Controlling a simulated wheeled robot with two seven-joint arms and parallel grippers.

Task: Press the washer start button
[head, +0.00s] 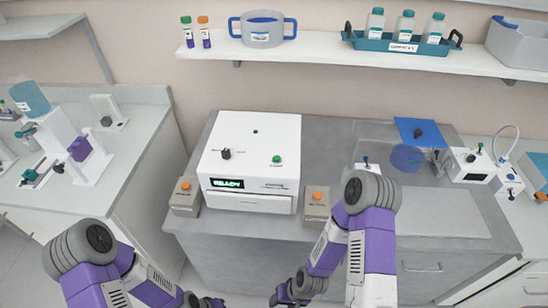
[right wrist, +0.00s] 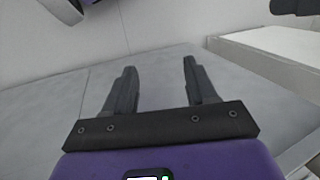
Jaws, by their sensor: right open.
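A white washer-like machine (head: 250,150) stands on the grey bench, with a lit display (head: 227,183) reading READY. A green button (head: 277,158) and a black knob (head: 225,154) are on its top. Grey boxes with an orange button on top stand on its left (head: 185,186) and right (head: 317,195). I cannot tell which button is the start button. My right gripper (head: 290,296) is low in front of the bench, apart from the machine; in the right wrist view its fingers (right wrist: 160,85) are open and empty. My left gripper (head: 205,301) is at the bottom edge, mostly cut off.
A wall shelf (head: 330,50) above holds a blue-handled tub (head: 262,30) and a teal rack (head: 400,44) of bottles. A blue plate (head: 420,132) and small instruments (head: 470,165) are on the right. A side bench (head: 120,150) with apparatus is on the left. The bench's front right is clear.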

